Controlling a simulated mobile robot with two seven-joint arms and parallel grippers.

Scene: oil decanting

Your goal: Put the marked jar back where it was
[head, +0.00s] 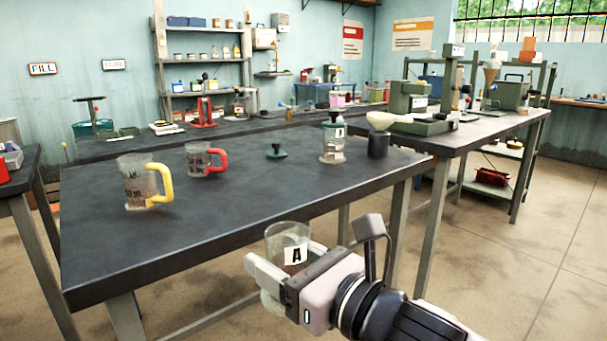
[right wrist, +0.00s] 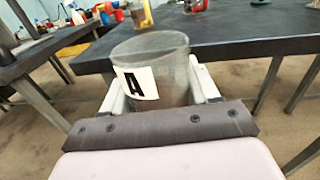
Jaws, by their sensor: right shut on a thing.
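The marked jar (head: 288,241) is clear glass with a white label reading "A". My right gripper (head: 283,275) is shut on it and holds it upright in front of the table's near right edge, clear of the top. In the right wrist view the jar (right wrist: 165,60) stands between the two fingers (right wrist: 160,95), its label facing left. It seems to hold a little brownish content, hard to tell. The dark table (head: 230,225) lies beyond it. My left gripper is not in view.
The table's front middle is bare.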

